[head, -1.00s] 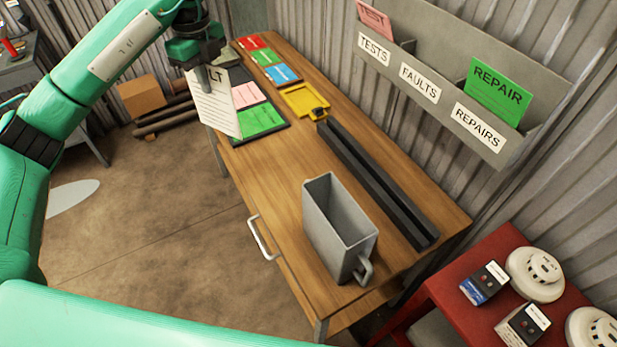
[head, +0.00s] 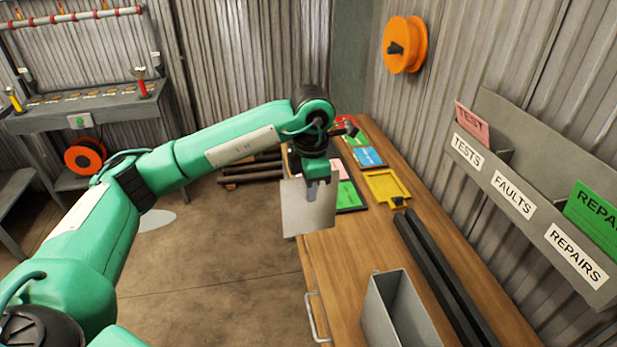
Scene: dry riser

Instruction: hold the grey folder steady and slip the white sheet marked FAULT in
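My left gripper (head: 318,184) is shut on the upper part of a white sheet (head: 306,212) and holds it hanging above the bench's left edge. The sheet's visible face looks plain now, with no readable marking. A grey open-topped box-like holder (head: 394,318), which I take as the grey folder, stands upright on the bench at the bottom. Its opening faces up and looks empty, and its lower part is cut off by the frame. The sheet is apart from it, farther back and to the left. My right gripper is not in view.
A wooden bench (head: 335,262) carries dark bars (head: 440,280), a yellow clipboard-like tray (head: 386,187) and coloured cards (head: 368,157). A grey wall rack (head: 525,185) has pockets marked TESTS, FAULTS and REPAIRS; a pink sheet and a green sheet stand in it.

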